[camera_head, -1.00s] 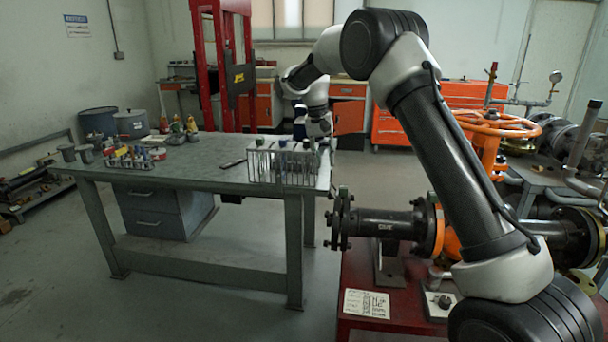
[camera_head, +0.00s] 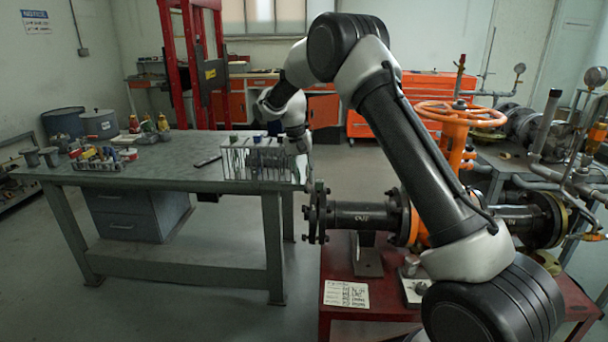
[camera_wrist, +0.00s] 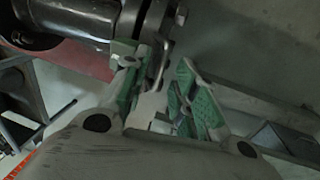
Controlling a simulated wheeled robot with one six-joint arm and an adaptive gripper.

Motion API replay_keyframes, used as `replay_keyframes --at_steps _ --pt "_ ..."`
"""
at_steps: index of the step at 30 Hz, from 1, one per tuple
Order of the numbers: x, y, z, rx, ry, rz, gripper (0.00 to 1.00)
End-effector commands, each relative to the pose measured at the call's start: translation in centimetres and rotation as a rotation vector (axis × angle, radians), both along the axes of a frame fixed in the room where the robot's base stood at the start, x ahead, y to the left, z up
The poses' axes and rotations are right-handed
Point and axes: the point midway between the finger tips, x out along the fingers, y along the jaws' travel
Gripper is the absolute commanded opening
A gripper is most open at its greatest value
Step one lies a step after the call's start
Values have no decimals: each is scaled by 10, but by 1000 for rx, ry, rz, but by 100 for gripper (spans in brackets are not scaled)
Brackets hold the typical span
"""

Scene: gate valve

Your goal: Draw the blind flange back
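The blind flange (camera_head: 313,213) is the dark bolted disc at the left end of the horizontal black pipe (camera_head: 360,214) in the head view. In the wrist view the flange edge (camera_wrist: 157,35) shows at the top, beside the dark pipe end. My gripper (camera_wrist: 158,62) has green-padded fingers apart, one on each side of the flange rim. The left finger is close to a bolt on the pipe side; I cannot tell whether it touches. A gap shows between the right finger and the rim.
A grey workbench (camera_head: 150,165) with a wire rack (camera_head: 258,160) stands left of the flange. The pipe rests on a red stand (camera_head: 350,270). An orange valve handwheel (camera_head: 462,113) rises behind my arm. Open floor lies between bench and stand.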

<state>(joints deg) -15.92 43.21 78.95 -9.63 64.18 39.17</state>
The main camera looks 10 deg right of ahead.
Motion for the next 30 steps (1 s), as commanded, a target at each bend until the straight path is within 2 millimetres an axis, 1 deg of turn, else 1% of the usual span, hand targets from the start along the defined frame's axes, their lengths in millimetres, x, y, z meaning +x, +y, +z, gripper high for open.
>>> replay_keyframes --at_steps 1,3,6,13,17,20,21,22,30 --pt "0 0 0 0 0 0 28" --pt "0 0 0 0 0 0 16" --pt "0 0 0 0 0 0 0" --pt "0 1 0 0 0 1 0" --pt "3 10 1 1 -1 1 0" --pt "3 9 0 1 -1 1 17" --pt "3 9 0 1 0 1 24" --pt "3 9 0 0 0 1 28" --pt "3 9 0 0 0 1 28"
